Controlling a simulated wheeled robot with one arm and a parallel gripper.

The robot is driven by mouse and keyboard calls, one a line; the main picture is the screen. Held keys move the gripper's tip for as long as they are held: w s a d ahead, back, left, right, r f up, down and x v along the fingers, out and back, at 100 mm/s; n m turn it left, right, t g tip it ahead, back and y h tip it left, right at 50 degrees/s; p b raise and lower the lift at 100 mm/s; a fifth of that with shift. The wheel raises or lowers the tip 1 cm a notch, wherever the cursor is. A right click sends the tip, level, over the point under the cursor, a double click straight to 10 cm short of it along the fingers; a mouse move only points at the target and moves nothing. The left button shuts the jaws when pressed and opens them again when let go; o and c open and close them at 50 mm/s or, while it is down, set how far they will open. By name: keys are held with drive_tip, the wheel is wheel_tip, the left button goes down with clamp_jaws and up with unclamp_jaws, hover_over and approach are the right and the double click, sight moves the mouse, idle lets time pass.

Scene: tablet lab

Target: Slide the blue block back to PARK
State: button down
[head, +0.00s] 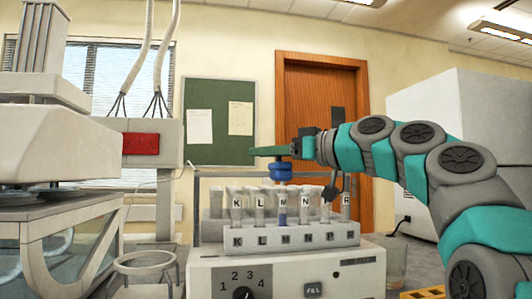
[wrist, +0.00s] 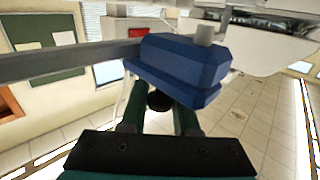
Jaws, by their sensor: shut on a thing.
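The blue block (head: 281,171) sits on a horizontal rail (head: 225,175) above the tube rack, over the column lettered M. It looms large in the wrist view (wrist: 175,68), with the grey rail running left from it. My gripper (head: 280,151) is at the block's upper part. In the wrist view my gripper (wrist: 158,115) has its teal fingers on either side of a dark knob (wrist: 158,101) in front of the block, and is shut on it. I cannot read a PARK mark; the lettering at the right, near an R (head: 346,200), is partly hidden.
The rack (head: 292,238) holds several clear tubes, one with blue in it below the block. It stands on a white unit with a dial (head: 240,277). A bench machine (head: 60,150) stands at the left, a ring stand (head: 145,262) in front.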

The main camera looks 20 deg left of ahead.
drive_tip(key=s+a, duration=0.2)
drive_tip(key=a, duration=0.1)
drive_tip(key=s+a+b, duration=0.1)
drive_tip(key=s+a, duration=0.1)
drive_tip(key=a, duration=0.2)
drive_tip(key=s+a+b, duration=0.1)
drive_tip(key=s+a, duration=0.2)
drive_tip(key=a, duration=0.1)
drive_tip(key=shift+a, duration=0.1)
drive_tip(key=c, duration=0.7)
unclamp_jaws()
drive_tip(key=shift+a, duration=0.15)
drive_tip(key=b+v, duration=0.3)
drive_tip(key=v, duration=0.4)
drive_tip(key=shift+s+d, duration=0.1)
drive_tip(key=shift+d, duration=0.3)
